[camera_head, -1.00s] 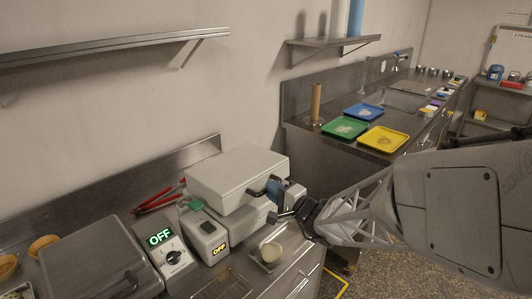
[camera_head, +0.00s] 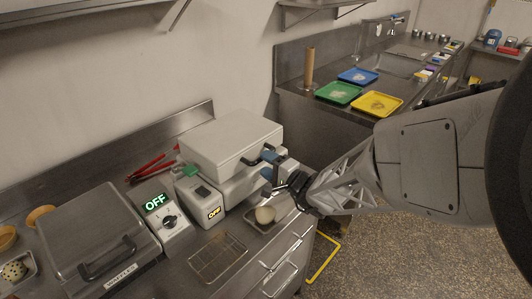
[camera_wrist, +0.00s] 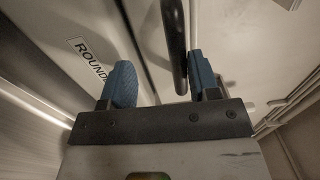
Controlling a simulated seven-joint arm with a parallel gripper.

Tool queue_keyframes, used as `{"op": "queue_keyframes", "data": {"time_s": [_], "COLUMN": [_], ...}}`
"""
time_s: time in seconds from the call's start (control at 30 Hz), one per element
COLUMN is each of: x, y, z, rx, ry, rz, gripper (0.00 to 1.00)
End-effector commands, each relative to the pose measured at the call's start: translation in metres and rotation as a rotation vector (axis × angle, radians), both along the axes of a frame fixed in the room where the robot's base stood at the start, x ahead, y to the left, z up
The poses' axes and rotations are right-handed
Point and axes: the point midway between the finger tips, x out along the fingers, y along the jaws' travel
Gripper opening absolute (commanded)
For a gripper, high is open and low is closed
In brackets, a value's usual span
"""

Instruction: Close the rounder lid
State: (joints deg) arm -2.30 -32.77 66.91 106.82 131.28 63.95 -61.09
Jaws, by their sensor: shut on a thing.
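The rounder is a pale boxy machine on the steel counter, with its thick light lid (camera_head: 228,141) over a lower body (camera_head: 240,188). The lid looks near level above the body; I cannot tell whether it is fully seated. A dark handle is on its front; it shows as a dark bar (camera_wrist: 175,40) in the wrist view, next to a partly hidden "ROUND" label (camera_wrist: 88,58). My gripper (camera_head: 268,165) is at the lid's front right. Its blue fingers (camera_wrist: 162,80) are on either side of the handle, shut on it. The arm hides part of the front.
A waffle machine (camera_head: 95,240) and a control box reading OFF (camera_head: 168,222) stand to the left. Red tongs (camera_head: 152,166) lie behind. A wire rack (camera_head: 217,257) is in front.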

Motion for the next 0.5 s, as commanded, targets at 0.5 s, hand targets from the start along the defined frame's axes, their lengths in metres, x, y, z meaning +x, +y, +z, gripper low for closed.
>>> {"op": "queue_keyframes", "data": {"time_s": [0.5], "x": [0.0001], "y": [0.0002], "z": [-0.0001], "rx": [0.000], "ry": [0.000], "rz": [0.000], "gripper": [0.42]}}
